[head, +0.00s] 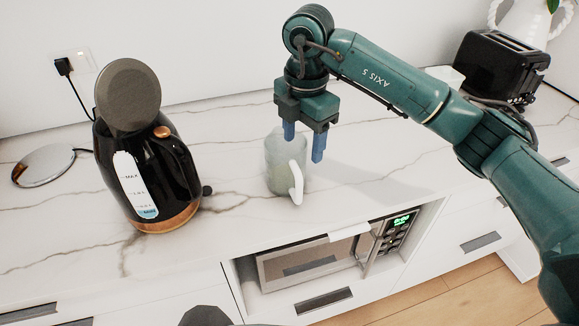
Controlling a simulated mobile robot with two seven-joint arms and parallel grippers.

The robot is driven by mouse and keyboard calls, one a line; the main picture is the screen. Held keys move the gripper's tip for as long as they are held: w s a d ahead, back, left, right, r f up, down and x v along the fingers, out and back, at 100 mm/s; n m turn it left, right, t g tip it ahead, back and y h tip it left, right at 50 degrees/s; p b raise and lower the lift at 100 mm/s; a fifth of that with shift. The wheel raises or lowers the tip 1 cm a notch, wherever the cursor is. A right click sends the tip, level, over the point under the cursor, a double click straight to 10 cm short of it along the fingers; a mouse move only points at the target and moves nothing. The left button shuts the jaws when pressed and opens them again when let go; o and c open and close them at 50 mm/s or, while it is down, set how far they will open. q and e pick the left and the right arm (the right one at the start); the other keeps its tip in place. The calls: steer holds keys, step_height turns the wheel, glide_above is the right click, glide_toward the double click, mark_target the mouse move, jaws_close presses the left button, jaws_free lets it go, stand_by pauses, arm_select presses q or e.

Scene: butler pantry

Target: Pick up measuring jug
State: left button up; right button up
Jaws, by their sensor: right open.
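The measuring jug (279,174) is a clear, pale vessel with a white handle. It stands upright on the marble counter, near the front edge, with its handle toward me. My right gripper (304,146) points down over the jug with its two blue fingers apart. The left finger overlaps the jug's upper part in the picture, and the right finger is to the right of the handle. I cannot tell whether a finger touches the jug. My left gripper is not in view.
A black kettle (170,170) with an open lid stands left on the marble counter (235,222), beside a round metal base (45,166). A black toaster (497,68) and white vase (523,22) stand at back right. A microwave (310,262) sits below the counter. Counter between kettle and jug is clear.

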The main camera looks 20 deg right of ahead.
mark_target(297, 163)
step_height(297, 163, down, 4)
steer(key=shift+r, duration=0.15)
steer(key=shift+w+a+f+p, duration=0.15)
steer(key=shift+f+p, duration=0.2)
steer(key=shift+f, duration=0.55)
steer(key=shift+w+a+f+p, duration=0.1)
steer(key=shift+f+p, duration=0.2)
steer(key=shift+f, duration=0.65)
steer(key=shift+w+a+f+p, duration=0.15)
steer(key=shift+f+p, duration=0.2)
steer(key=shift+f, duration=0.55)
jaws_close()
